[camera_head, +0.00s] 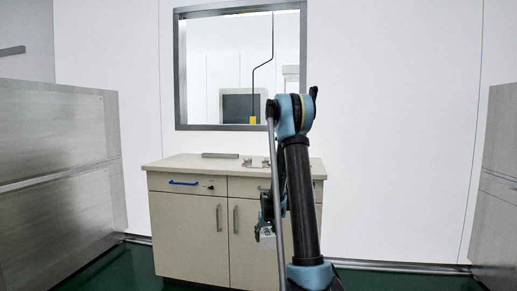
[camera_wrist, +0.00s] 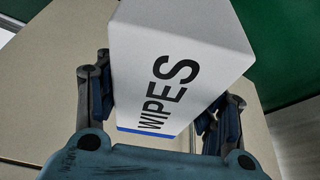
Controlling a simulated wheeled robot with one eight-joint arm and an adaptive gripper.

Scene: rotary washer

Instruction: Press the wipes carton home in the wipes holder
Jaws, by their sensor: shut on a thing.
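The wipes carton (camera_wrist: 180,40) is a white box with black WIPES lettering and a blue band along one edge. It fills the middle of the wrist view. My gripper (camera_wrist: 165,105) is shut on it, with one finger on each side. In the head view my gripper (camera_head: 267,222) hangs in front of the cabinet's right door, below the counter top. A small pale part of the carton (camera_head: 267,239) shows at its lower end. I cannot make out the wipes holder for certain in either view.
A beige cabinet (camera_head: 188,225) with a counter top stands against the wall. A flat grey item (camera_head: 220,155) and small metal fittings (camera_head: 255,162) are on the counter. A window (camera_head: 205,70) is above. Grey panels (camera_head: 50,170) stand at both sides. Green floor shows in front.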

